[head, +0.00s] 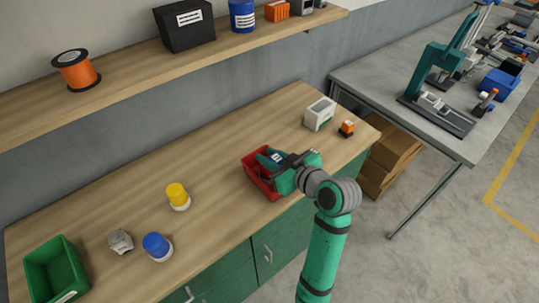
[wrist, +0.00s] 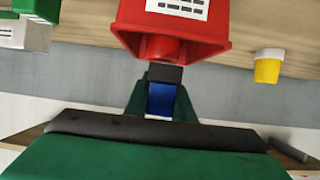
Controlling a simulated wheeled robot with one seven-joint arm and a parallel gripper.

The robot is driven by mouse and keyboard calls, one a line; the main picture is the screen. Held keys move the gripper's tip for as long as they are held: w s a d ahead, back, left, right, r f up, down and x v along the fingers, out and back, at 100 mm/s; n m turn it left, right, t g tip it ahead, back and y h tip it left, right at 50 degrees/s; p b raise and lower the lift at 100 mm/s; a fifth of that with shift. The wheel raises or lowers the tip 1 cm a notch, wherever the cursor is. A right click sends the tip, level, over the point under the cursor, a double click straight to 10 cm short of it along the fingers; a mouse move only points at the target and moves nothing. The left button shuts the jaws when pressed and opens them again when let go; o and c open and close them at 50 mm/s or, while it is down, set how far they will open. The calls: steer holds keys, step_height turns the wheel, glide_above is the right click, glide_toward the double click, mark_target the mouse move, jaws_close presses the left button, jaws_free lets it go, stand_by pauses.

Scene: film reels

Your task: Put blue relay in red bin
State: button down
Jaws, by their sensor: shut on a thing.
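The red bin (head: 252,166) stands on the wooden bench near its front edge; its labelled wall fills the top of the wrist view (wrist: 205,42). My gripper (head: 272,158) is over the bin in the head view and covers part of it. In the wrist view my gripper (wrist: 162,92) is shut on the blue relay (wrist: 161,100), a blue block between the green fingers, with a dark grey part beside it. A small blue patch with a white label shows at the fingers in the head view. I cannot tell how high the relay is relative to the bin rim.
A yellow-capped item (head: 177,193), a blue-capped item (head: 156,243), a grey block (head: 120,240) and a green bin (head: 82,262) are to the left. A white box (head: 319,114) and an orange-black item (head: 347,128) are to the right. A shelf (head: 130,88) runs above.

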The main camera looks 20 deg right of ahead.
steer(key=shift+f, duration=0.35)
steer(key=c, duration=1.5)
jaws_free()
steer(key=shift+r, duration=0.45)
steer(key=v, duration=1.2)
steer(key=shift+r, duration=0.15)
